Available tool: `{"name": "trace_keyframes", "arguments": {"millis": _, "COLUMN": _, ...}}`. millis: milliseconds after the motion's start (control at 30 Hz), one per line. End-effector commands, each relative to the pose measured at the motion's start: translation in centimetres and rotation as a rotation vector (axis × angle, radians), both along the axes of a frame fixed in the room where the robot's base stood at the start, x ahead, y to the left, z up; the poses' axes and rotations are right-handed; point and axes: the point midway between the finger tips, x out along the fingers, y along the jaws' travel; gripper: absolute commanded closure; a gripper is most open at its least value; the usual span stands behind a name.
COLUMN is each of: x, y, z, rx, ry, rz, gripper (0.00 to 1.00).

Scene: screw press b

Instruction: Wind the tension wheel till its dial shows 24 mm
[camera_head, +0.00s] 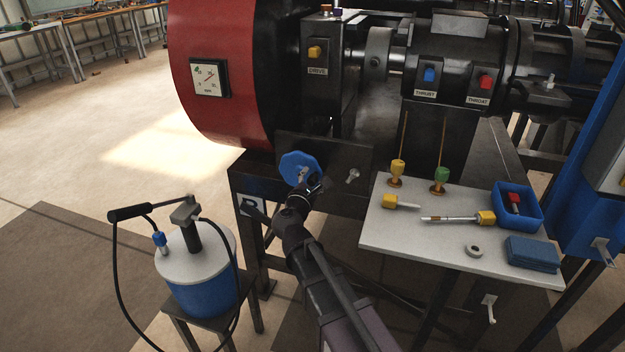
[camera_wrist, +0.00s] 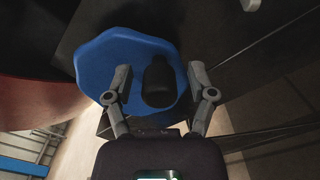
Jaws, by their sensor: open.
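The blue tension wheel (camera_head: 295,160) with a lobed rim is mounted on a dark plate below the red drum. It also fills the upper middle of the wrist view (camera_wrist: 100,60). My gripper (camera_head: 313,184) is at the wheel's lower right. In the wrist view my gripper (camera_wrist: 159,74) is open, with one finger on each side of a black knob (camera_wrist: 158,88) on the wheel. Gaps show between the knob and both fingers. A square white dial (camera_head: 208,77) is on the red drum; its reading is too small to tell. I cannot tell whether it belongs to the wheel.
A blue pump pot (camera_head: 200,285) with a black hose stands on a stool at left. A pale table (camera_head: 420,243) at right holds yellow-handled and green-handled tools, a blue tray (camera_head: 540,215) and a ring. A small lever (camera_head: 352,176) sits right of the wheel.

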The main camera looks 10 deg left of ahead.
Motion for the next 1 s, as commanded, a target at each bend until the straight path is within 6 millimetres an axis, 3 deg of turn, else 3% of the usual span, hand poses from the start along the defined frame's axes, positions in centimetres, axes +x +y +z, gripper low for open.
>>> {"name": "trace_keyframes", "arguments": {"millis": 367, "x": -2.1, "y": 0.1, "z": 0.0, "rx": 0.0, "ry": 0.0, "rz": 0.001, "gripper": 0.28}}
{"name": "trace_keyframes", "arguments": {"millis": 800, "x": -8.9, "y": 0.6, "z": 0.0, "rx": 0.0, "ry": 0.0, "rz": 0.003, "gripper": 0.28}}
{"name": "trace_keyframes", "arguments": {"millis": 1000, "x": -11.0, "y": 0.8, "z": 0.0, "rx": 0.0, "ry": 0.001, "rz": 0.002, "gripper": 0.28}}
